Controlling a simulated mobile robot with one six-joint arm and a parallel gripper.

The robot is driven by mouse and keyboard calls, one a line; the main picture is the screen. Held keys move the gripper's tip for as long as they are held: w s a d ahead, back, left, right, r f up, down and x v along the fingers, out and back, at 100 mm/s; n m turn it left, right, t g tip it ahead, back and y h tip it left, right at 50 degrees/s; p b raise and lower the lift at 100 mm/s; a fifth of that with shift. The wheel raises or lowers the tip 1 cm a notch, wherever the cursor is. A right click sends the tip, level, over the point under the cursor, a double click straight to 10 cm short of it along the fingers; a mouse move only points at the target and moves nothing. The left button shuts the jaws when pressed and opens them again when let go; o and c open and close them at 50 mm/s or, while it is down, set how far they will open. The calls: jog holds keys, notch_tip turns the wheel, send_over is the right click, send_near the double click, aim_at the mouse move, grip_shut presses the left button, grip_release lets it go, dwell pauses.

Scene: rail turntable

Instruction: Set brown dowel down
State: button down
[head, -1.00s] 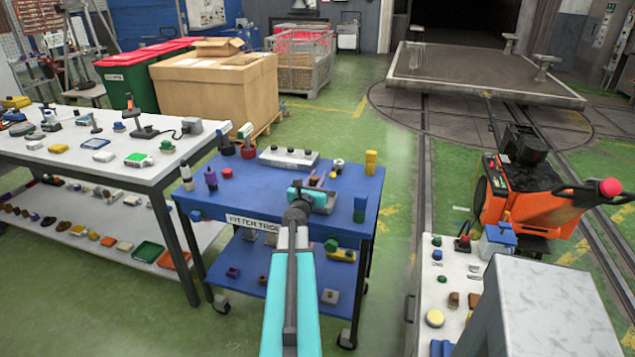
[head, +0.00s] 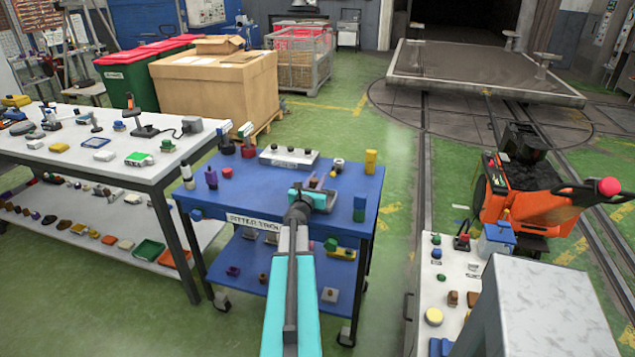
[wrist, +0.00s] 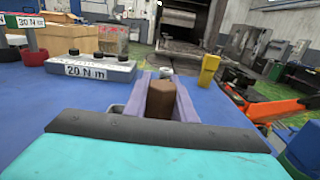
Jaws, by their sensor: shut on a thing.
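In the head view my gripper (head: 317,187) is over the blue top of the cart (head: 270,205), with the dowel (head: 314,183) a small brown spot. The dowel's lower end is hidden, so I cannot tell whether it touches the cart top.
A grey block marked 20 N m (wrist: 90,68) lies behind and left of my gripper. The cart's left middle has free room. A white-topped table (head: 115,160) is left.

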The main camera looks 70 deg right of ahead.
jog(key=shift+f, duration=0.65)
jog(key=shift+f, duration=0.15)
jog(key=c, duration=1.5)
grip_release()
jog(key=shift+r, duration=0.2)
jog(key=shift+s+a+b, duration=0.15)
jog(key=shift+a+b, duration=0.6)
jog(key=shift+a, duration=2.3)
jog(key=shift+s+a+b, duration=0.15)
jog(key=shift+a+b, duration=0.6)
jog(key=shift+a, duration=2.25)
